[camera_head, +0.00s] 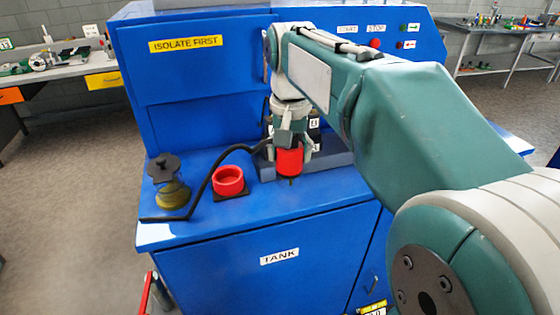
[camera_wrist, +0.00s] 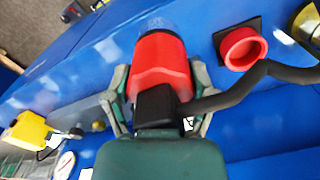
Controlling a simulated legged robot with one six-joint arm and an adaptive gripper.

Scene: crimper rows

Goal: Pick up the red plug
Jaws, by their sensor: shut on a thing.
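The red plug (camera_head: 290,162) is a red cylinder with a black cable leading off to the left. My gripper (camera_head: 289,150) is shut on it, with fingers on both sides, above the front part of the blue machine's top (camera_head: 300,195). In the wrist view the red plug (camera_wrist: 160,70) sits between the two fingers of my gripper (camera_wrist: 155,85). A black block at its near end joins the thick black cable (camera_wrist: 235,98). The plug appears to be held clear of the surface, but the exact gap is hard to tell.
A red round socket (camera_head: 228,180) on a black base stands left of the plug. A jar with a black knob (camera_head: 168,180) is farther left, and the cable (camera_head: 200,190) runs between them. The blue cabinet wall (camera_head: 200,85) rises behind.

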